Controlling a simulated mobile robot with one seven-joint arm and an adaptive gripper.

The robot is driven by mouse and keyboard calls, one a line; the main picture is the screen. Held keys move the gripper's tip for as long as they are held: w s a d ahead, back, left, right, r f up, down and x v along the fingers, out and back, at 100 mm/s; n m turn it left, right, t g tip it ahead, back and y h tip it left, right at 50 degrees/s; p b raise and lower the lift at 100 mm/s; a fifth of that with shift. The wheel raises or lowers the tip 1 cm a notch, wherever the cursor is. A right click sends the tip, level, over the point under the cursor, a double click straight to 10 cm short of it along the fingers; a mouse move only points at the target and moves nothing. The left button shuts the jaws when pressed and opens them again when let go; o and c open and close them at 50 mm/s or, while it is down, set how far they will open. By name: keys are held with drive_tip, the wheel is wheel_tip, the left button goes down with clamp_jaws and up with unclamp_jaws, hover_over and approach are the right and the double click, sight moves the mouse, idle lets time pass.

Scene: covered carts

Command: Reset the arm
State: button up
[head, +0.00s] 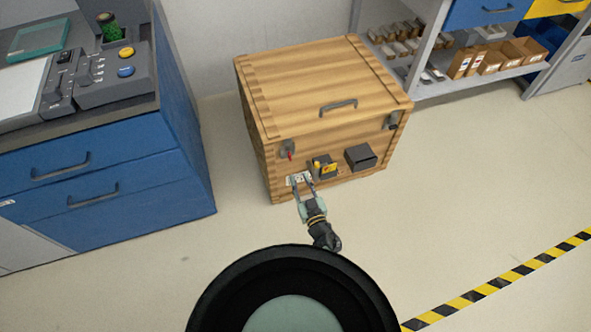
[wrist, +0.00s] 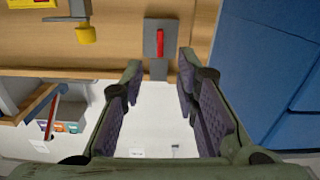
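My gripper (head: 301,181) is in front of the wooden crate's (head: 290,85) front face, low and toward its left corner. In the wrist view my gripper (wrist: 160,75) has its two purple-padded fingers spread wide, with nothing between them. A grey plate with a red lever (wrist: 160,40) shows beyond the fingertips. The crate's lid is shut.
The crate's front also bears a yellow-fronted device (head: 324,167) and a dark box (head: 361,157). A blue cabinet (head: 100,185) with a control panel stands left. Shelves (head: 490,65) with cardboard bins stand behind right. Floor at right is clear, crossed by striped tape (head: 500,280).

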drive_tip(key=shift+v, duration=1.05)
